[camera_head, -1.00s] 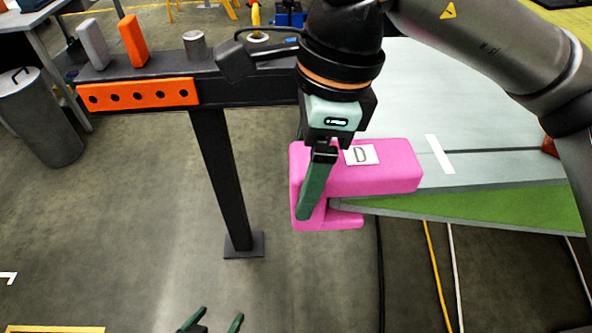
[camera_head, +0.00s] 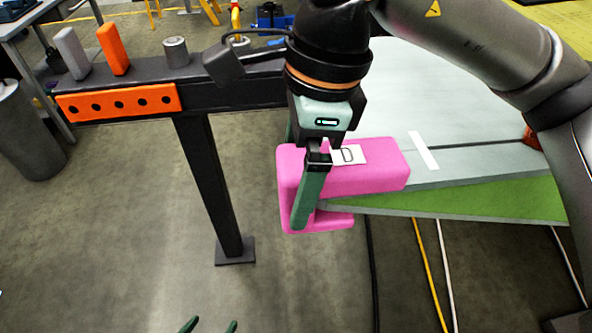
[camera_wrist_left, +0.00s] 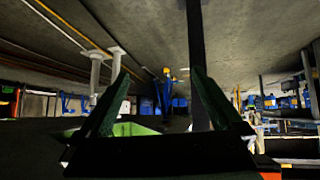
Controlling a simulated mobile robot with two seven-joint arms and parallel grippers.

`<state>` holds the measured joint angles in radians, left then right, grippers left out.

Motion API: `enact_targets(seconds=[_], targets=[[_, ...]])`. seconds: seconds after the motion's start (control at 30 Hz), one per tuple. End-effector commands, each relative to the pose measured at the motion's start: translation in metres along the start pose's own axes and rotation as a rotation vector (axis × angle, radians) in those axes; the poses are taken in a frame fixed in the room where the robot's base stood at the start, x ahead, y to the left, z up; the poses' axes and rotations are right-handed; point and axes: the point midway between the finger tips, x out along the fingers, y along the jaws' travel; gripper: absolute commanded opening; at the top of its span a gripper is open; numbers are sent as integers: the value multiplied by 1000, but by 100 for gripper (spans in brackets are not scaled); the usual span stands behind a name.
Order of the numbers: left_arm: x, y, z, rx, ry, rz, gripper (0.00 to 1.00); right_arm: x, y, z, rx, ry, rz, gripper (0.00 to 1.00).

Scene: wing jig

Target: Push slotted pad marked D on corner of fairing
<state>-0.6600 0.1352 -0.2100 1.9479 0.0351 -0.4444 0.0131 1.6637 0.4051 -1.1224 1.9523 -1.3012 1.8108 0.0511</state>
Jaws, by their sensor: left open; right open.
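The pink slotted pad (camera_head: 368,178) sits at the near left corner of the fairing (camera_head: 470,155), in the head view. Its white label marked D (camera_head: 349,155) faces up, partly beside my right gripper. The pad's slot opens to the right, and the fairing's edge runs into it; how deep it goes is hidden. My right gripper (camera_head: 303,195) points down at the pad's left part. It is open, with one green finger in front of the pad and the other mostly hidden behind. My left gripper (camera_head: 210,326) is open and empty at the bottom edge, away from the pad.
A dark beam (camera_head: 230,87) on a post (camera_head: 208,180) stands left of the fairing. It carries an orange strip with holes (camera_head: 118,103), an orange block (camera_head: 113,50), a grey block (camera_head: 71,54) and a metal cylinder (camera_head: 176,53). The floor below is mostly clear, with cables at right.

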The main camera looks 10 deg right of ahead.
Motion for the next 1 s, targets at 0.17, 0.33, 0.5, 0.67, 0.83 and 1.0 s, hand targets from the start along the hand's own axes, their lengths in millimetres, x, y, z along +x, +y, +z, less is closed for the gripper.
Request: enact_targets(seconds=[0.17, 0.33, 0.5, 0.67, 0.83, 1.0], targets=[[0, 9, -13, 6, 5, 22, 100, 0, 0, 0, 0, -1, 0, 100], [-3, 18, -23, 12, 0, 42, 100, -24, -1, 1, 1, -4, -5, 100], [-6, 16, -23, 10, -1, 37, 100, -67, 0, 1, 2, -3, -4, 100], [-8, 14, -24, 9, -1, 33, 100, -99, 0, 1, 0, -1, -2, 100], [-10, 13, -24, 8, 0, 29, 100, -119, 0, 0, 1, 1, -1, 100], [-10, 13, -24, 8, 1, 28, 100, -125, 0, 0, -1, 1, 1, 100]])
